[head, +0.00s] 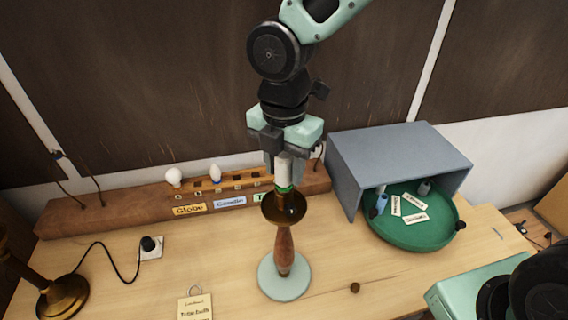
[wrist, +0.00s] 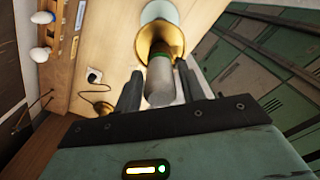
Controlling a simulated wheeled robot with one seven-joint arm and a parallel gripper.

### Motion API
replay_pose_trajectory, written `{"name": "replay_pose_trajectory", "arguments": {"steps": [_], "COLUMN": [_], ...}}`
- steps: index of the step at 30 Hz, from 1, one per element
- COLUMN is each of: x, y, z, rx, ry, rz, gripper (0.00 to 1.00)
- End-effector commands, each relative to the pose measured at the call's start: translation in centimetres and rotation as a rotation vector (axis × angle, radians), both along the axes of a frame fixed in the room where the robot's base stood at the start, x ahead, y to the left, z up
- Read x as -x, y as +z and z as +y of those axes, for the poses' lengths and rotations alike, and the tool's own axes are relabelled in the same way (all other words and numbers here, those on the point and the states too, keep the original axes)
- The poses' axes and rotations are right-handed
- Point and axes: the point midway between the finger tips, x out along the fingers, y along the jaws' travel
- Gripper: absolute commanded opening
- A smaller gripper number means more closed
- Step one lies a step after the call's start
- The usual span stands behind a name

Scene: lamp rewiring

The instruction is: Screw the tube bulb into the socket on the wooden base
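The lamp stands upright on the table, with a turned wooden stem (head: 284,250), a pale round foot (head: 284,278) and a brass cup (head: 284,209) on top. The white tube bulb (head: 284,172) is upright above the cup, with a green band at its lower end. The bulb (wrist: 160,82) also shows in the wrist view, its lower end at the brass cup (wrist: 172,36); its thread is hidden. My gripper (head: 284,167) points down around the bulb. In the wrist view its fingers (wrist: 160,75) stand either side of it, with narrow gaps visible.
A wooden rack (head: 125,208) at the back left holds a globe bulb (head: 174,176) and a candle bulb (head: 215,174). A grey hood (head: 395,155) covers part of a green round tray (head: 425,237) with labels. A brass lamp foot (head: 65,298) and black plug (head: 148,243) are left.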

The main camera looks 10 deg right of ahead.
Motion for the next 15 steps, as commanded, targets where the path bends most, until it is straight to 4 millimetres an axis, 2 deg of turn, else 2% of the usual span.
{"name": "replay_pose_trajectory", "arguments": {"steps": [1,3,9,15], "x": [0.00,0.00,0.01,0.01], "y": [0.00,0.00,-0.11,-0.31], "z": [0.00,0.00,0.02,0.07], "rx": [0.000,0.000,0.001,-0.001], "ry": [-0.001,-0.001,-0.046,-0.352], "rz": [0.000,0.000,-0.001,-0.002], "gripper": [0.26,0.09,0.05,0.05]}}
